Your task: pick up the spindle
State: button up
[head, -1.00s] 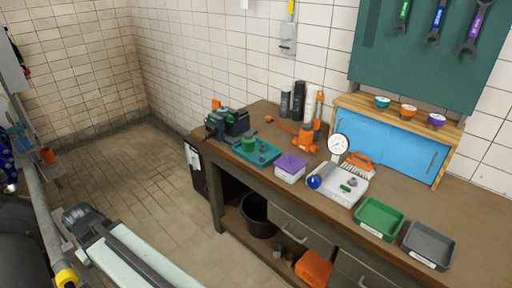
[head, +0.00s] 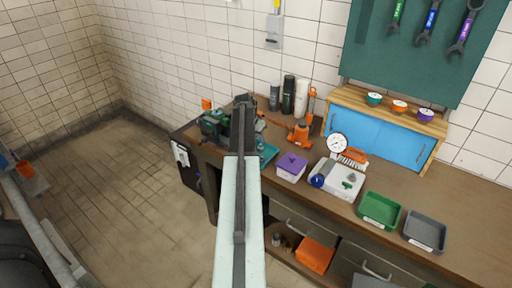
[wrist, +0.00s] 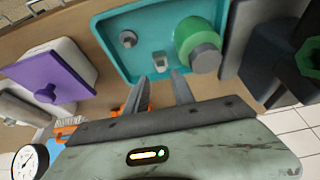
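A teal tray (wrist: 108,33) lies on the workbench under my gripper (wrist: 160,76). It holds a green round part with a grey hex end (wrist: 205,56), a small grey knob-like part (wrist: 127,39) and a small light-grey part (wrist: 160,62). I cannot tell for sure which of these is the spindle. My gripper's two fingers are apart with nothing seen between them; the light-grey part shows just beyond their tips. In the head view my arm hides much of the teal tray (head: 268,154) and the parts in it.
A white box with a purple lid (head: 291,167) stands right of the tray. A dark vise-like tool (head: 214,126) is to the left, and an orange jack-like tool (head: 300,134) behind. Green (head: 380,211) and grey (head: 425,231) trays are further right.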

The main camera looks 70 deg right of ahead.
aim_at(260, 144)
jog(key=b+x, duration=0.2)
jog(key=shift+w+f, duration=0.1)
jog(key=shift+f, duration=0.3)
jog(key=shift+w, duration=0.1)
jog(key=b+x, duration=0.4)
jog(key=x, duration=0.1)
jog(key=shift+d+b, duration=0.1)
jog(key=shift+b, duration=0.3)
jog(key=shift+r, duration=0.15)
grip_shut()
